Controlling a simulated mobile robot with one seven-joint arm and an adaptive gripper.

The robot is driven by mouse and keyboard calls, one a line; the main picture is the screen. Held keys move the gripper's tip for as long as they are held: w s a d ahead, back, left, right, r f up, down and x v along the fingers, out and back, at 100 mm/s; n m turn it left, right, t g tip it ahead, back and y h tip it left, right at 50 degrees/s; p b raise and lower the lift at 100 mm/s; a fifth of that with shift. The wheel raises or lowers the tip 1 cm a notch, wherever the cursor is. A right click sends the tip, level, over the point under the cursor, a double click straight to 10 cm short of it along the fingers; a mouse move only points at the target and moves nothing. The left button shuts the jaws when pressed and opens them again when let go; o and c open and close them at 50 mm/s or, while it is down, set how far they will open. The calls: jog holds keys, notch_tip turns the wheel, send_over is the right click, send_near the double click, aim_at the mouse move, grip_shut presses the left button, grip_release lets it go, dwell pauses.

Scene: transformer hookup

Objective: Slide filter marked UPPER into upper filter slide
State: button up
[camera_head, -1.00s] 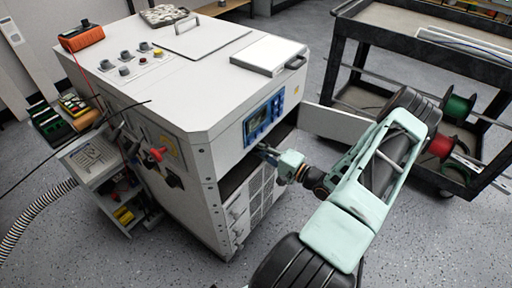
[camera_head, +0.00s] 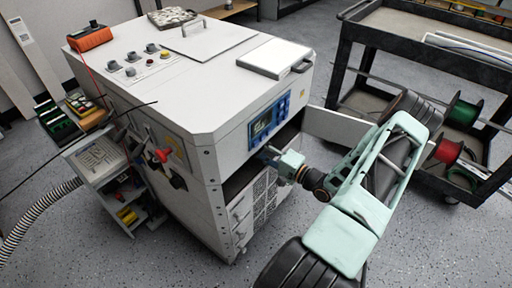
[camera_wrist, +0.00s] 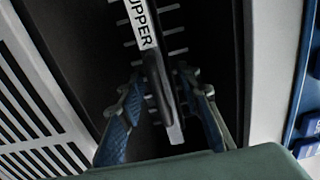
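The filter marked UPPER (camera_wrist: 160,75) is a narrow dark piece with a white label on its edge. In the wrist view it runs from the top middle into the space between my fingers, with a pale end near the bottom. My gripper (camera_wrist: 165,112) has one blue-padded finger on each side of it, with gaps showing, so it looks open around the filter. In the head view my gripper (camera_head: 270,153) is at the dark open compartment (camera_head: 240,180) below the cabinet's display. The filter is not discernible there. How far it sits in the upper slide cannot be told.
The white cabinet (camera_head: 180,100) has an open door (camera_head: 335,127) to the right of my gripper. Grey ribs (camera_wrist: 135,43) line the dark compartment beside the filter. A louvered panel (camera_wrist: 35,110) is at left. A black cart (camera_head: 400,30) with cable spools stands behind my arm.

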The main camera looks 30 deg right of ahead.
jog(key=shift+s, duration=0.1)
jog(key=shift+v, duration=2.45)
jog(key=v, duration=1.2)
jog(key=shift+d, duration=0.15)
